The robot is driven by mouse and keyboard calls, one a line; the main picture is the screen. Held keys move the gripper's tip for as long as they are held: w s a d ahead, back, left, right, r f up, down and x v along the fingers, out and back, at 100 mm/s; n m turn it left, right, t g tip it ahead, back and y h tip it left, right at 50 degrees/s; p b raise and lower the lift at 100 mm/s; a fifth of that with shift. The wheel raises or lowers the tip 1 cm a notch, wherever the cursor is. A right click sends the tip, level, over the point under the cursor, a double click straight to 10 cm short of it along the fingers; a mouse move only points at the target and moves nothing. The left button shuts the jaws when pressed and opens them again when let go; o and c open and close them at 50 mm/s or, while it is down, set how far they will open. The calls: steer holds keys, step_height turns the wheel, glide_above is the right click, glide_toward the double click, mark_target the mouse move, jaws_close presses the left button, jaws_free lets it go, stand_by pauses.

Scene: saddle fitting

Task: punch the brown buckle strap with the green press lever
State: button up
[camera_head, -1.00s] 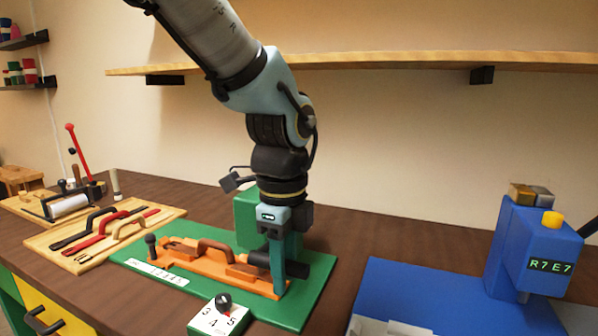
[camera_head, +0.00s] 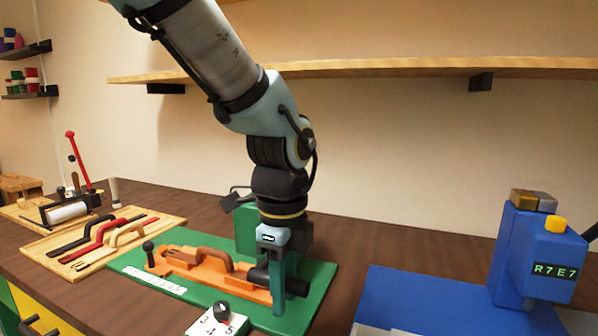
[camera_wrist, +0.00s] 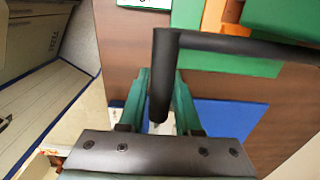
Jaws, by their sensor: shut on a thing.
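The green press (camera_head: 248,232) stands on a green base plate (camera_head: 318,290). Its lever has a black grip (camera_head: 262,274), which also shows in the wrist view (camera_wrist: 160,75) at the end of a dark bar. My gripper (camera_head: 285,290) is shut on this grip, with one finger on each side in the wrist view (camera_wrist: 160,100). The brown buckle strap (camera_head: 215,250), with an arched brown handle, lies on the orange carriage (camera_head: 205,275) left of my gripper. The strap's end by the press is hidden behind the lever and my gripper.
A white numbered dial box (camera_head: 218,318) stands in front of the plate. A wooden tray (camera_head: 62,262) with black, red and tan straps lies to the left. A blue machine (camera_head: 535,262) stands at the right. A shelf (camera_head: 360,66) runs along the wall.

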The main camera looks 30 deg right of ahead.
steer(key=shift+s+a, duration=0.1)
steer(key=shift+a, duration=0.05)
steer(key=shift+r+p, duration=1.6)
steer(key=shift+p, duration=0.1)
steer(key=shift+r, duration=0.1)
